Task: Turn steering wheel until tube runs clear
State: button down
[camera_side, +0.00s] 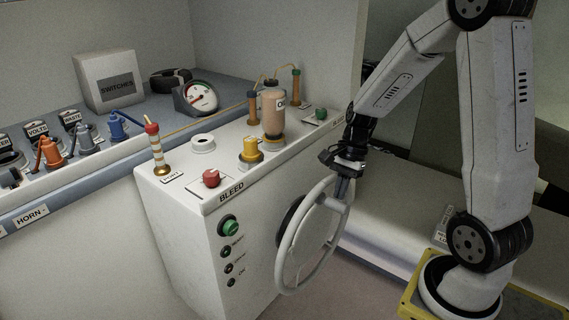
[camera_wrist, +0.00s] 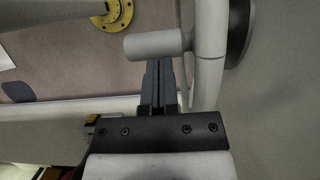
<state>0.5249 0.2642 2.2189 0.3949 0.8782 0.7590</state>
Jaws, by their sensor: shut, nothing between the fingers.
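The grey steering wheel (camera_side: 290,288) stands on the side of the white bleed console, its rim facing right. My gripper (camera_side: 343,188) is at the upper right of the rim in the side view. In the wrist view its fingers (camera_wrist: 158,75) are shut and empty, with their tips at or just under a pale round handle (camera_wrist: 155,45) beside the rim (camera_wrist: 210,55); I cannot tell if they touch. A thin amber tube (camera_side: 205,125) runs behind the console top towards a brown-filled bottle (camera_side: 272,110). The tube's contents are too small to judge.
On the console (camera_side: 225,255) are a striped port post (camera_side: 155,150), a red knob (camera_side: 211,178), a yellow fitting (camera_side: 250,152) and a green button (camera_side: 229,226). A gauge (camera_side: 200,97) and a switches box (camera_side: 108,78) stand behind. Floor is clear below the wheel.

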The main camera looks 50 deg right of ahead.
aim_at(327, 205)
jog(key=shift+a+h, duration=0.5)
jog(key=shift+a, duration=0.2)
jog(key=shift+a+f+h, duration=0.2)
jog(key=shift+a+h, duration=1.5)
jog(key=shift+a, duration=0.7)
jog(key=a+f+h, duration=0.7)
jog(key=a+f, duration=0.5)
jog(key=f, duration=0.3)
jog(key=shift+f, duration=0.2)
jog(key=shift+r, duration=0.15)
dwell(0.6)
